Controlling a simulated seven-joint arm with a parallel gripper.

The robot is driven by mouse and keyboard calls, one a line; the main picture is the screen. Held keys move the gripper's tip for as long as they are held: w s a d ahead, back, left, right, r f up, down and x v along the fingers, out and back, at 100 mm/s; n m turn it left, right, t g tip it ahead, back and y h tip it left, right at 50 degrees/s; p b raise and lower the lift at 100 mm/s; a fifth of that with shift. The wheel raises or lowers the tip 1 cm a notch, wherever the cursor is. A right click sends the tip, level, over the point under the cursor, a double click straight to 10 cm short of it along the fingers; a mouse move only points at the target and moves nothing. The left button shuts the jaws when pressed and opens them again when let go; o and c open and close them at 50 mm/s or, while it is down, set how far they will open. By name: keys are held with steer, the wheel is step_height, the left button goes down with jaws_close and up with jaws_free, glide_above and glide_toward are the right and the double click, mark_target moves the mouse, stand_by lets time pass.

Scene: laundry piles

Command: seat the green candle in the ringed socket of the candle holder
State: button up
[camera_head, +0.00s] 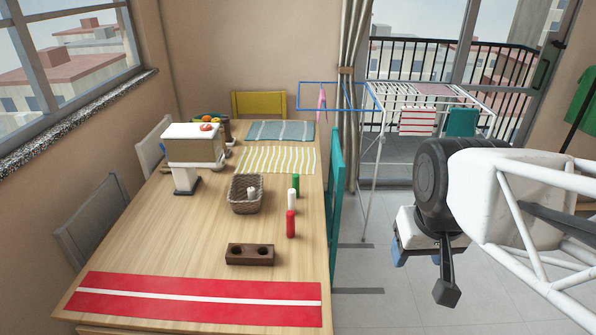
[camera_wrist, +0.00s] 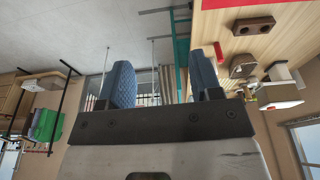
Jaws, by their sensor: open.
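The green candle (camera_head: 296,184) stands upright on the wooden table, behind a white candle (camera_head: 292,200) and a red candle (camera_head: 290,223). The candle holder (camera_head: 250,254) is a dark brown block with dark round sockets, nearer the front of the table. It also shows in the wrist view (camera_wrist: 254,25). I cannot tell which socket is ringed. My gripper (camera_head: 428,250) is off the table's right side, over the floor, well apart from candle and holder. In the wrist view its two blue fingers (camera_wrist: 165,82) are spread with nothing between them.
A wicker basket (camera_head: 247,208) with something pale inside stands left of the candles. A red runner (camera_head: 200,313) with a white stripe lies at the front. A teal chair (camera_head: 336,205) is at the table's right edge. A drying rack (camera_head: 372,160) stands behind.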

steer(key=w+a+r+n, duration=0.1)
steer(key=w+n, duration=0.1)
steer(key=w, duration=0.7)
steer(key=w+a+r+n, duration=0.2)
steer(key=w, duration=0.7)
steer(key=n+g, duration=0.3)
steer(key=n, duration=0.8)
glide_above(296, 175)
step_height(296, 175, down, 27)
steer(key=shift+r, duration=0.1)
steer(key=shift+w+a, duration=0.1)
steer(key=shift+a, duration=0.05)
steer(key=shift+f, duration=0.3)
steer(key=shift+f, duration=1.2)
steer(key=shift+f, duration=0.1)
